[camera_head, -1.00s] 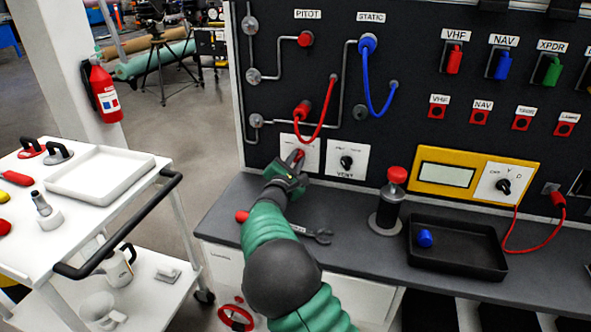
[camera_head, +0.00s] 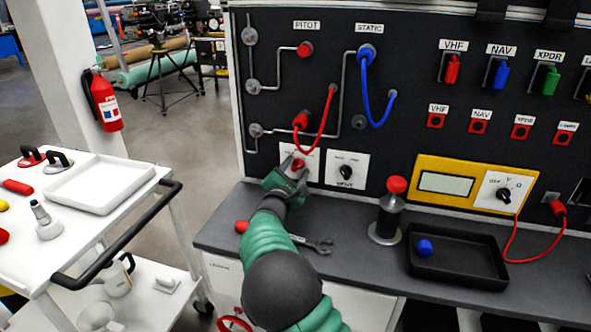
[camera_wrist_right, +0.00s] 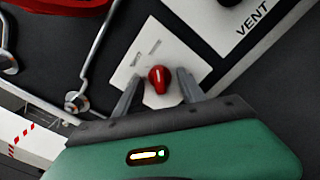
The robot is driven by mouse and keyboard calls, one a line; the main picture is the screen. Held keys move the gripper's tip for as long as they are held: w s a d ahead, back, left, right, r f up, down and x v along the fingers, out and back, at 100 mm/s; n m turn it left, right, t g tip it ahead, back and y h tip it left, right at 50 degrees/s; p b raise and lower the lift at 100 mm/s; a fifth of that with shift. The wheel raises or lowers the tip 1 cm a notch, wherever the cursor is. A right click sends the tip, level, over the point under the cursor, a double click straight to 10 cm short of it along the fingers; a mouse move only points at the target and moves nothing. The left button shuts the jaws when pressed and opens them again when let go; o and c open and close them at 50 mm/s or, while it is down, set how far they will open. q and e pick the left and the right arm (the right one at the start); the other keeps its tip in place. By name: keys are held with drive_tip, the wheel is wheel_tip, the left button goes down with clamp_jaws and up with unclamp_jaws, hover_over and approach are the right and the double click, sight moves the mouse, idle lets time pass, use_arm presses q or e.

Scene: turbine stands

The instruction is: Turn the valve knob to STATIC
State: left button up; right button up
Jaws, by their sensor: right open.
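The valve knob (camera_wrist_right: 158,78) is a red knob on a white plate (camera_wrist_right: 190,48) on the black panel. In the right wrist view it sits between the two fingers of my open right gripper (camera_wrist_right: 160,92), with a gap visible on each side. In the head view my right gripper (camera_head: 292,172) is at the panel and partly covers the plate and the red knob (camera_head: 298,163). The plate's lettering is too small or hidden to read. The STATIC label (camera_head: 369,28) is higher on the panel, above a blue hose. My left gripper is not in view.
A VENT knob (camera_head: 346,172) on a white plate is just right of my gripper. A red hose (camera_head: 328,115) hangs above it. A wrench (camera_head: 310,243), a red-topped cylinder (camera_head: 390,215) and a black tray (camera_head: 455,262) are on the bench. A white cart (camera_head: 65,225) stands at left.

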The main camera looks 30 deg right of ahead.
sight(296, 169)
drive_tip(key=shift+b+v, duration=0.55)
drive_tip(key=shift+v, duration=1.85)
